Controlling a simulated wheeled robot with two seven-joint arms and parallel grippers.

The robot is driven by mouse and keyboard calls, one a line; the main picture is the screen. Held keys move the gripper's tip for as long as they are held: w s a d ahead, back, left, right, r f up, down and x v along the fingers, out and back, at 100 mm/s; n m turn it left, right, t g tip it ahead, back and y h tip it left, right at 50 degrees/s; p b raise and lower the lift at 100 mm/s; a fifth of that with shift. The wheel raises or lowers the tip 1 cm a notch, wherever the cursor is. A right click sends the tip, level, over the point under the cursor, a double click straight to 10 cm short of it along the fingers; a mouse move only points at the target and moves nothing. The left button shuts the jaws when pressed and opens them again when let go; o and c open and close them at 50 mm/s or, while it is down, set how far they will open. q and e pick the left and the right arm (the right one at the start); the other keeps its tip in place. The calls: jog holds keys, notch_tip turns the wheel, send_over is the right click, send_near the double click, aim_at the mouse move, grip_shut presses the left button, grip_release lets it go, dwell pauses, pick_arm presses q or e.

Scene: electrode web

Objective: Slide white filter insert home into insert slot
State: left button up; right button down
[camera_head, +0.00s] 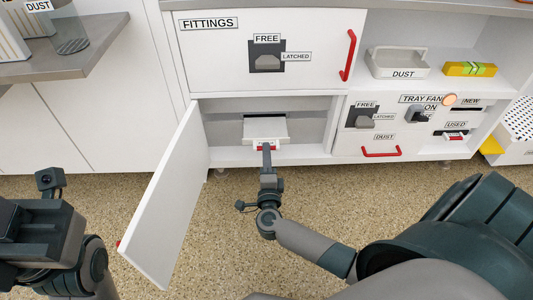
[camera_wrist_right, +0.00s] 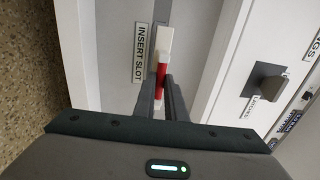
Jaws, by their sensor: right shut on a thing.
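The white filter insert (camera_head: 267,129) stands out toward me from the open compartment below the FITTINGS door. Its back end meets the dark insert slot (camera_head: 265,116) in the rear panel; how deep it sits I cannot tell. My right gripper (camera_head: 266,147) is at its front and is shut on its red handle. In the right wrist view, the fingers of my right gripper (camera_wrist_right: 161,85) flank the red handle, with the white filter insert (camera_wrist_right: 165,42) beyond. The INSERT SLOT label (camera_wrist_right: 140,52) lies beside it. My left arm shows at the left edge, its fingers out of sight.
A white door (camera_head: 172,195) hangs open left of the compartment, near my right arm. The FITTINGS door (camera_head: 265,55) above is shut. The floor in front is clear.

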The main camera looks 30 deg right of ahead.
aim_at(265, 118)
jog(key=shift+p, duration=0.3)
dwell(0.9)
jog(key=shift+x, duration=1.7)
jog(key=shift+f+b+x, duration=0.1)
jog(key=shift+f+x, duration=0.05)
jog(key=shift+x, duration=1.3)
jog(key=shift+f+b+x, duration=0.15)
jog(key=shift+x, duration=1.3)
jog(key=shift+f+b+x, duration=0.1)
jog(key=shift+f+x, duration=0.1)
jog(key=shift+x, duration=1.2)
jog(key=c, duration=1.7)
grip_release()
jog(key=shift+d, duration=0.1)
